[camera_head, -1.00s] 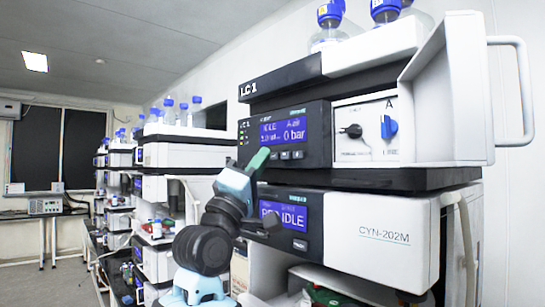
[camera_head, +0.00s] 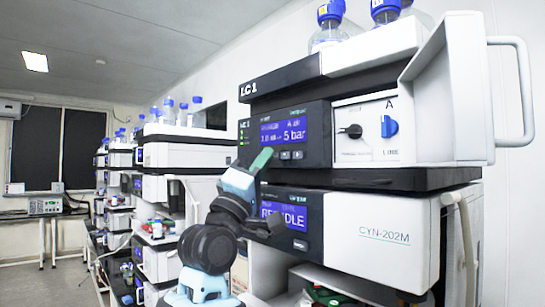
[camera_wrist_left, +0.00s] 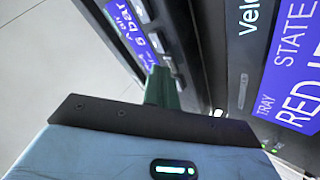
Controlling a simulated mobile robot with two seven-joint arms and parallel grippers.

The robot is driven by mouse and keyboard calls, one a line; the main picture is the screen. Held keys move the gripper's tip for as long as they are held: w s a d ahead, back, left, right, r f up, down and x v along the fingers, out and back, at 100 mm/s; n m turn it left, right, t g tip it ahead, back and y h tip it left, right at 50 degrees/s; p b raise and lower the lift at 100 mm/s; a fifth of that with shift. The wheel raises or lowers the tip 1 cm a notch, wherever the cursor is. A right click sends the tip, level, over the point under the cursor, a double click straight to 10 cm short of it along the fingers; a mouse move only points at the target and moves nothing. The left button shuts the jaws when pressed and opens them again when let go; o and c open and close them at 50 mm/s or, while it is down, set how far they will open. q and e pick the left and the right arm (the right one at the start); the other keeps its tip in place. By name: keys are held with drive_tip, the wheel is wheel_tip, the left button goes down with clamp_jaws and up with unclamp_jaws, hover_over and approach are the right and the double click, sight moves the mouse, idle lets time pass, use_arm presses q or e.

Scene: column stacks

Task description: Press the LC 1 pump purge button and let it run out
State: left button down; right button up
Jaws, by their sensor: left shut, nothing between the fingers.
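The LC 1 pump module (camera_head: 322,142) has a dark front with a blue display (camera_head: 283,132) reading 5 bar. A row of small buttons (camera_head: 291,155) sits under the display. The display and several buttons (camera_wrist_left: 157,42) also show at the top of the left wrist view. My left gripper (camera_head: 262,158) is shut and empty, with its green fingers at the left end of the button row. In the left wrist view the closed fingers (camera_wrist_left: 162,88) reach toward that panel. Whether they touch a button is hidden. My right gripper is not in view.
Right of the pump display are a black knob (camera_head: 351,131), a blue knob (camera_head: 389,126) and an open white door (camera_head: 450,100). Bottles (camera_head: 328,28) stand on top.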

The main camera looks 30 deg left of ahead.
use_arm(q)
drive_tip(key=shift+s+a, duration=0.3)
drive_tip(key=shift+s, duration=0.4)
drive_tip(key=s, duration=0.1)
drive_tip(key=s+a, duration=0.1)
drive_tip(key=s, duration=0.1)
drive_tip(key=s+a, duration=0.1)
drive_tip(key=shift+s, duration=0.35)
idle(0.3)
drive_tip(key=shift+f, duration=0.1)
idle(0.7)
